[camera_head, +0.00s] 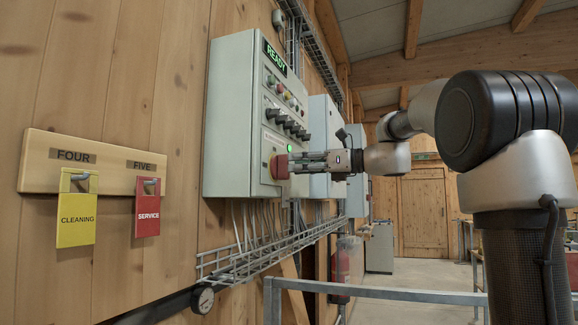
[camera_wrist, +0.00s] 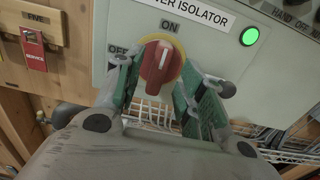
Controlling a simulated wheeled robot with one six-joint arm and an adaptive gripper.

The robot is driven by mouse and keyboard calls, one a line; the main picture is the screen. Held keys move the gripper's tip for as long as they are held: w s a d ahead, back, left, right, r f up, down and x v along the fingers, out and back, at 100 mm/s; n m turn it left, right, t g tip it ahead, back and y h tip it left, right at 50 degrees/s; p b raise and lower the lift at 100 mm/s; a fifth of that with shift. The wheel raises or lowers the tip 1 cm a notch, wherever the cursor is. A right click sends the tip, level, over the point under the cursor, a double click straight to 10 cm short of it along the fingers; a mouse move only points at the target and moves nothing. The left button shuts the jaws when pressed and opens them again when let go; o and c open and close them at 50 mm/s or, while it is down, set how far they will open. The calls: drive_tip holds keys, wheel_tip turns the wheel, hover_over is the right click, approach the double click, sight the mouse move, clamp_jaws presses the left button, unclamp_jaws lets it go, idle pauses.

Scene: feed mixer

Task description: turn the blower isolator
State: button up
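The blower isolator is a red rotary knob (camera_wrist: 159,62) on a yellow plate, under a label (camera_wrist: 187,12) that reads "…ER ISOLATOR". Its white mark points up toward "ON"; "OFF" is to its left, partly hidden by a finger. In the head view the red knob (camera_head: 280,167) is low on the front of the grey cabinet (camera_head: 233,120). My gripper (camera_wrist: 163,72) faces the panel with its green-padded fingers apart, one on each side of the knob. In the head view my gripper (camera_head: 297,162) is right at the knob. I cannot tell whether the pads touch it.
A green lamp (camera_wrist: 249,36) is lit right of the knob. Black selector switches (camera_head: 285,122) and a "READY" display (camera_head: 274,57) are above. A wire cable tray (camera_head: 262,253) runs below the cabinet. A board (camera_head: 110,170) with yellow and red tags hangs left. A grey rail (camera_head: 380,293) crosses in front.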

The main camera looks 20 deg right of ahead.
sight(282, 167)
drive_tip(key=shift+x, duration=1.7)
clamp_jaws()
drive_tip(key=shift+s+a+f+n, duration=0.1)
drive_tip(key=shift+f+n, duration=0.05)
drive_tip(key=shift+n, duration=2.85)
drive_tip(key=shift+s+f+n, duration=0.1)
drive_tip(key=shift+s+n, duration=0.05)
drive_tip(key=shift+n, duration=2.85)
drive_tip(key=shift+s+a+f+n, duration=0.1)
drive_tip(key=shift+f+n, duration=0.05)
drive_tip(key=shift+n, duration=2.85)
